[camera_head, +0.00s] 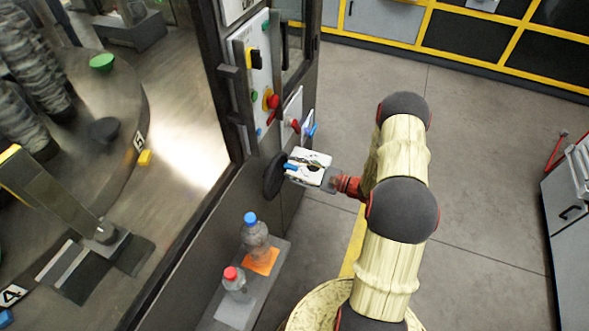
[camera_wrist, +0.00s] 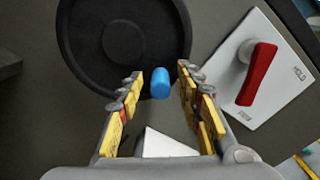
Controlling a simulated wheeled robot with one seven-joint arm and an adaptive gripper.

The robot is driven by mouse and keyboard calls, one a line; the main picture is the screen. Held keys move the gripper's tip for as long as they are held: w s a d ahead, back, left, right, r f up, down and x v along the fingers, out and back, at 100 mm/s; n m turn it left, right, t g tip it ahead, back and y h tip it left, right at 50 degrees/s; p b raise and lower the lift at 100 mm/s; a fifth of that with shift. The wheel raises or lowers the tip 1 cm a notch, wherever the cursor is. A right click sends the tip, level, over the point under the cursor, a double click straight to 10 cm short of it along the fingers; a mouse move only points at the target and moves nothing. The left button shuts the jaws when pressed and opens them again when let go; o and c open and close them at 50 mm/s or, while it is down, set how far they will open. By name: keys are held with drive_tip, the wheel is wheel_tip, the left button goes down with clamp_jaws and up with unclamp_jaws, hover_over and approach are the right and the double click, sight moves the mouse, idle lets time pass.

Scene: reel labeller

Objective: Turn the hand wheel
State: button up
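The hand wheel is a dark round disc (camera_head: 274,175) on the side panel of the machine, seen nearly edge-on in the head view. In the wrist view the wheel (camera_wrist: 88,40) fills the upper left, with a raised hub and a blue handle knob (camera_wrist: 160,83) at its lower right edge. My gripper (camera_wrist: 160,88) is open, with one yellow-padded finger on each side of the blue knob. Gaps show between the knob and both fingers. In the head view my gripper (camera_head: 290,168) is right beside the wheel, partly hiding it.
A red lever on a white HOLD plate (camera_wrist: 285,85) is close to the right of my gripper. Above the wheel is a button panel (camera_head: 262,75) with a red knob. Two bottles, blue-capped (camera_head: 255,237) and red-capped (camera_head: 235,284), stand on a ledge below. Open floor lies right.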

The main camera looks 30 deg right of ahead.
drive_tip(key=shift+c, duration=1.4)
clamp_jaws()
